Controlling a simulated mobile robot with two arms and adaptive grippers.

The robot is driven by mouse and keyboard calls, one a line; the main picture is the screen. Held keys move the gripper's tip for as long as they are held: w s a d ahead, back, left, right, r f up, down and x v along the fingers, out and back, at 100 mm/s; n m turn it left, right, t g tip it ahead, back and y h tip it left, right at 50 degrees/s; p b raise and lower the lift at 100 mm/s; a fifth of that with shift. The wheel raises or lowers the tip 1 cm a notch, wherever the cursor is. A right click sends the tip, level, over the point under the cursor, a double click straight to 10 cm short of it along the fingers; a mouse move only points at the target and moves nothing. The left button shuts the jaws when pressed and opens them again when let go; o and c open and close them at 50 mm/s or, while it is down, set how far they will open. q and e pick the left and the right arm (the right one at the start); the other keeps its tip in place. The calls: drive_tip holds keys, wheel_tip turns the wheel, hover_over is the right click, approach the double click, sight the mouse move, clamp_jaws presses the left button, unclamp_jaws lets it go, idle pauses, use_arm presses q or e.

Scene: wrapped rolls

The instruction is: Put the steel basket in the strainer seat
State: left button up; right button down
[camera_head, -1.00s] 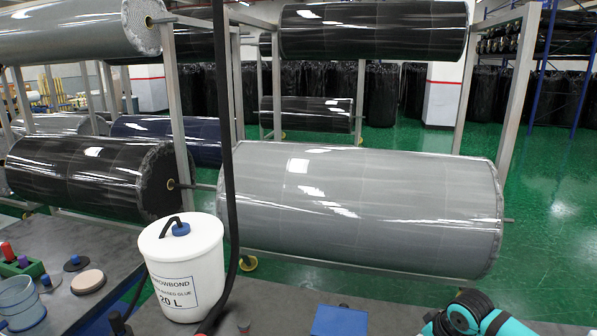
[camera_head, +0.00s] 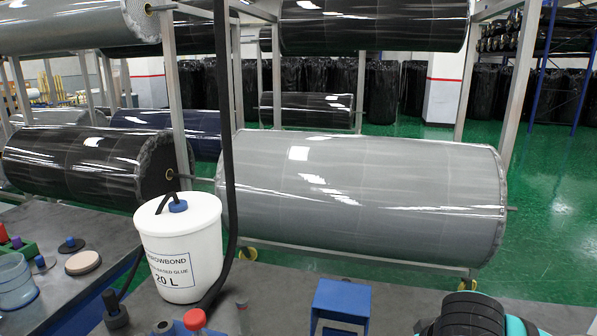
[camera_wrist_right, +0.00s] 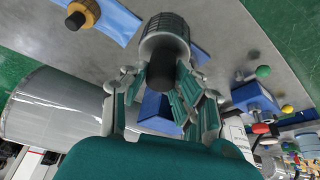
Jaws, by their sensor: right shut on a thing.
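In the right wrist view my right gripper (camera_wrist_right: 168,92) is shut on a dark stem-like part. A grey ribbed cylinder (camera_wrist_right: 163,28), which looks like the steel basket, shows just beyond this part, above the grey worktop. In the head view only a dark ribbed and teal part of my right arm (camera_head: 468,312) shows at the bottom right edge; the fingers and basket are not clear there. I cannot pick out the strainer seat with certainty. My left gripper is in neither view.
A blue stand (camera_head: 340,302) is on the worktop (camera_head: 275,290). A white glue bucket (camera_head: 180,245) stands left of it, with a dark hose (camera_head: 228,150) beside it. A red knob (camera_head: 194,319) is at the front edge. Large wrapped rolls (camera_head: 365,190) are behind.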

drive_tip(key=shift+s+d+m+b, duration=0.1)
drive_tip(key=shift+s+m+b, duration=0.25)
drive_tip(key=shift+s, duration=0.75)
drive_tip(key=w, duration=0.1)
drive_tip(key=w+f, duration=0.1)
drive_tip(key=w, duration=0.1)
drive_tip(key=shift+w+f, duration=0.15)
drive_tip(key=shift+f, duration=0.1)
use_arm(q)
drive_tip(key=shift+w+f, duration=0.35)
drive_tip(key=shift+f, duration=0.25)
use_arm(e)
drive_tip(key=shift+f, duration=0.1)
